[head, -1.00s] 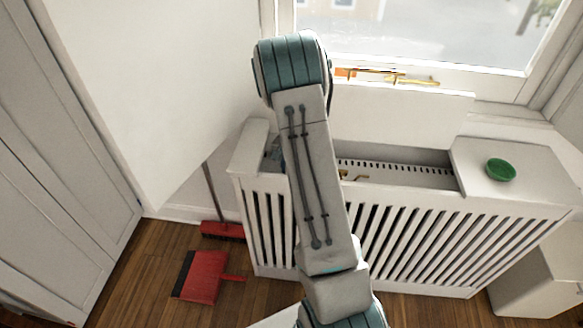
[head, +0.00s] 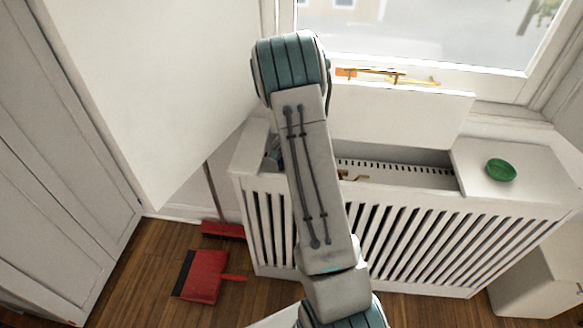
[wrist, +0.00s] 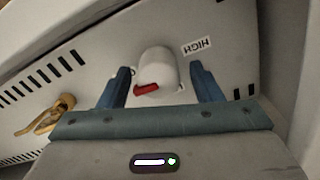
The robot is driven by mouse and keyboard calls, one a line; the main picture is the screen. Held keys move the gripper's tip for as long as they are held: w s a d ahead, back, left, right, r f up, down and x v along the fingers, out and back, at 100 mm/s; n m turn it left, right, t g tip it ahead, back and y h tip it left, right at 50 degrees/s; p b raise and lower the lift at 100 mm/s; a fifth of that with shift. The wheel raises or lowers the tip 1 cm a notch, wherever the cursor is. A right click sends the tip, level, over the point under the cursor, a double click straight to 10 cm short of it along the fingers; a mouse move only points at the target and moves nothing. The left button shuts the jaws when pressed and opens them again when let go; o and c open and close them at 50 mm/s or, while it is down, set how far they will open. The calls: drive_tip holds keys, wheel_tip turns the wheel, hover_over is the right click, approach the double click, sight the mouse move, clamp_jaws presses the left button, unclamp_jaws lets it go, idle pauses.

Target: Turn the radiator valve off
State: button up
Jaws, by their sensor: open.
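The radiator valve knob (wrist: 157,65) is white with a red pointer (wrist: 147,89). It sits on the white perforated radiator top in the wrist view, beside an upside-down HIGH label (wrist: 197,46). Another label is mostly hidden behind the left finger. My gripper (wrist: 160,72) is open, with one blue finger on each side of the knob. Gaps show between the fingers and the knob; I cannot tell how deep the fingertips reach. In the head view my arm hides the knob, and only a bit of my gripper (head: 273,154) shows inside the open cover.
The slatted radiator cover (head: 410,235) surrounds the workspace, its lid (head: 400,120) raised against the window. A brass fitting (wrist: 48,116) lies left of the knob. A green bowl (head: 501,170) stands on the cover's right end. A red dustpan (head: 200,277) and broom (head: 222,230) are on the floor.

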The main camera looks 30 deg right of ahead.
drive_tip(key=shift+r, duration=0.1)
wheel_tip(320, 180, up, 14)
drive_tip(key=p, duration=0.1)
drive_tip(key=shift+p, duration=0.3)
drive_tip(key=shift+f, duration=0.2)
drive_tip(key=s+a+r+n+t+p, duration=0.1)
drive_tip(key=s+a+r+n+p, duration=0.2)
drive_tip(key=s+a+r, duration=0.4)
drive_tip(key=s+a+r+n+t+p, duration=0.1)
drive_tip(key=s+a+r+n+p, duration=0.2)
drive_tip(key=r, duration=0.6)
drive_tip(key=s+a+r+n+p, duration=0.2)
drive_tip(key=s+a, duration=0.1)
drive_tip(key=s, duration=0.4)
drive_tip(key=s+a+r+n+p, duration=0.2)
drive_tip(key=s+a+r, duration=0.1)
drive_tip(key=s, duration=0.5)
drive_tip(key=shift+s+r+t, duration=0.25)
drive_tip(key=shift+r+t, duration=0.05)
drive_tip(key=shift+t, duration=0.1)
